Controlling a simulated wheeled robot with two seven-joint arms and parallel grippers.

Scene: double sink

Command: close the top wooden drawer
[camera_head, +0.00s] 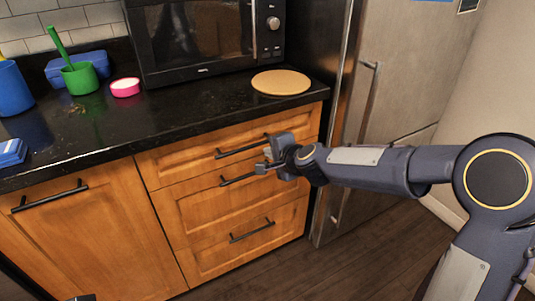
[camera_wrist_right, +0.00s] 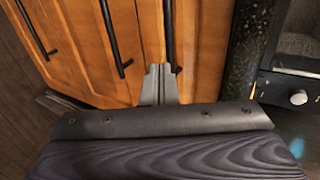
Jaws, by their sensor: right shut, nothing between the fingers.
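The top wooden drawer (camera_head: 185,160) is the upper of several drawer fronts under the black counter. Its front looks flush or nearly flush with the fronts below; I cannot tell if a small gap is left. Its dark bar handle (camera_head: 232,152) is partly hidden by my right gripper (camera_head: 268,158). That gripper is shut and empty, against or very close to the drawer front near the handle. In the right wrist view the shut fingers (camera_wrist_right: 158,85) point at the wooden front beside the top handle (camera_wrist_right: 168,35).
A middle drawer (camera_head: 200,210) and a bottom drawer (camera_head: 215,255) look shut. A cabinet door (camera_head: 90,230) is at left, a steel fridge (camera_head: 400,80) at right. The counter holds a microwave (camera_head: 200,40), a round board (camera_head: 281,82) and a green cup (camera_head: 80,78). Floor is clear in front.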

